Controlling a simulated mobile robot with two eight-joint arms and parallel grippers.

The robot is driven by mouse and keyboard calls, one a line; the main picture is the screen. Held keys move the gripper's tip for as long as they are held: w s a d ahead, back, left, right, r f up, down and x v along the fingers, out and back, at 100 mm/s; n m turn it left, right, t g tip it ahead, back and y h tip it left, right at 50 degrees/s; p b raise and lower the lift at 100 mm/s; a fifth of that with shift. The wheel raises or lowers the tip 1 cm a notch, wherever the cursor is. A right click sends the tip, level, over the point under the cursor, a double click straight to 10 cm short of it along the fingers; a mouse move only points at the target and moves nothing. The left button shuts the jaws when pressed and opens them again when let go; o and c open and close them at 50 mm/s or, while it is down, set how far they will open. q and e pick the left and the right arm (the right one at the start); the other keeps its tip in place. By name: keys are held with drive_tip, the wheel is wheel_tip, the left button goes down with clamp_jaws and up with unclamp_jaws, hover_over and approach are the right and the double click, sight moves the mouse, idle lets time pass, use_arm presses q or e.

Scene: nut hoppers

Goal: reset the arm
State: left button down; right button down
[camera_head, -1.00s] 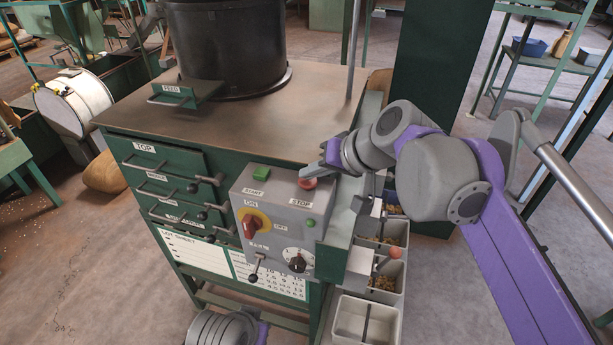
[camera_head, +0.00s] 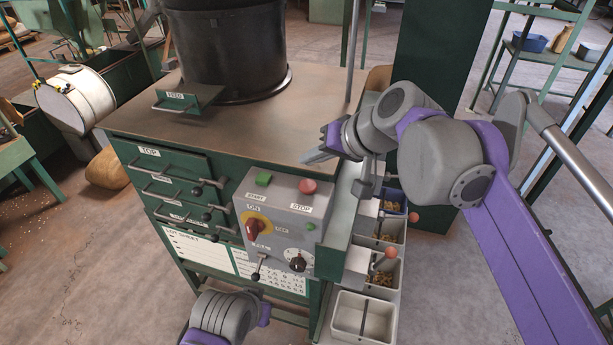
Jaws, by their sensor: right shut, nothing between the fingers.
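My right arm comes in from the right, purple and grey. Its gripper (camera_head: 318,155) is shut and empty, pointing left, above the control box and the right part of the machine top. It is apart from the red stop button (camera_head: 307,187), which lies below it. My left arm shows only as a grey and purple link at the bottom edge; its gripper is out of view. The grey control box (camera_head: 276,222) carries a green start button (camera_head: 263,179), a red and yellow rotary switch (camera_head: 256,226) and a black knob (camera_head: 298,263).
The green machine (camera_head: 200,140) has a black drum (camera_head: 225,45), a feed handle (camera_head: 188,97) and drawers with levers at its front. Bins (camera_head: 363,318) stand down its right side, some holding nuts. A green post (camera_head: 432,50) rises behind my right arm.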

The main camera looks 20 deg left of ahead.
drive_tip(key=shift+r, duration=0.75)
drive_tip(key=shift+f, duration=0.1)
drive_tip(key=shift+s, duration=0.1)
drive_tip(key=s+d+f+m+h, duration=0.1)
drive_tip(key=s+d+f+h, duration=0.1)
drive_tip(key=s+d+f, duration=0.4)
drive_tip(key=s+d+f+m+t+h, duration=0.1)
drive_tip(key=s+d+f+h, duration=0.2)
drive_tip(key=d+f, duration=0.9)
drive_tip(key=s+d+f+m+h, duration=0.1)
drive_tip(key=s+d+f+h, duration=0.2)
drive_tip(key=s+d+f, duration=0.5)
drive_tip(key=d+f, duration=0.1)
drive_tip(key=d, duration=0.2)
drive_tip(key=shift+s+d+m+t, duration=0.35)
drive_tip(key=shift+m+t, duration=0.05)
